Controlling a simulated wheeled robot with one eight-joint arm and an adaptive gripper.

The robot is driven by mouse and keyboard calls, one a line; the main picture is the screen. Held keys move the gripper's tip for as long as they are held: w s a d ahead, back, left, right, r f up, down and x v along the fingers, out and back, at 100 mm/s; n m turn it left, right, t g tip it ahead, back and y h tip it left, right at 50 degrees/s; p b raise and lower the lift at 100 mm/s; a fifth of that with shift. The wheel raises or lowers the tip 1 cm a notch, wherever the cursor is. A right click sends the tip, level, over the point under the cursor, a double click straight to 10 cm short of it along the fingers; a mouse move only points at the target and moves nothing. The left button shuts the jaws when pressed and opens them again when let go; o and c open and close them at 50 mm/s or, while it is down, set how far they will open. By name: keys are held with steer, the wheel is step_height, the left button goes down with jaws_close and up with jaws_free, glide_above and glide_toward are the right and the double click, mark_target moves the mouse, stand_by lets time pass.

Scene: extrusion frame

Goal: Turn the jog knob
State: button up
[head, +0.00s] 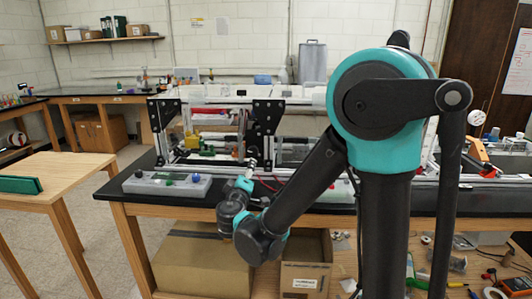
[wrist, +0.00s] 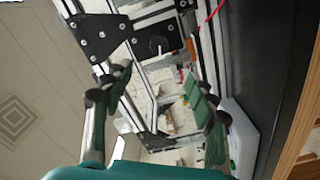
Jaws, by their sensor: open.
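The jog knob is not certain. In the wrist view a small grey round knob (wrist: 158,46) sits on a black square block of the extrusion frame, beyond the gap between my fingers. In the head view my gripper (head: 248,168) is small and partly hidden, at the bench's front edge, right of the box.
The extrusion frame (head: 262,120) with black corner plates stands behind the box. A red cable (wrist: 212,14) runs beside it. A cardboard box (head: 305,262) stands under the bench. A wooden table (head: 70,172) with a green object stands at left.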

mark_target(253, 153)
steer(key=w, duration=1.7)
steer(key=shift+w+d, duration=0.15)
steer(key=shift+d, duration=0.15)
steer(key=c, duration=1.2)
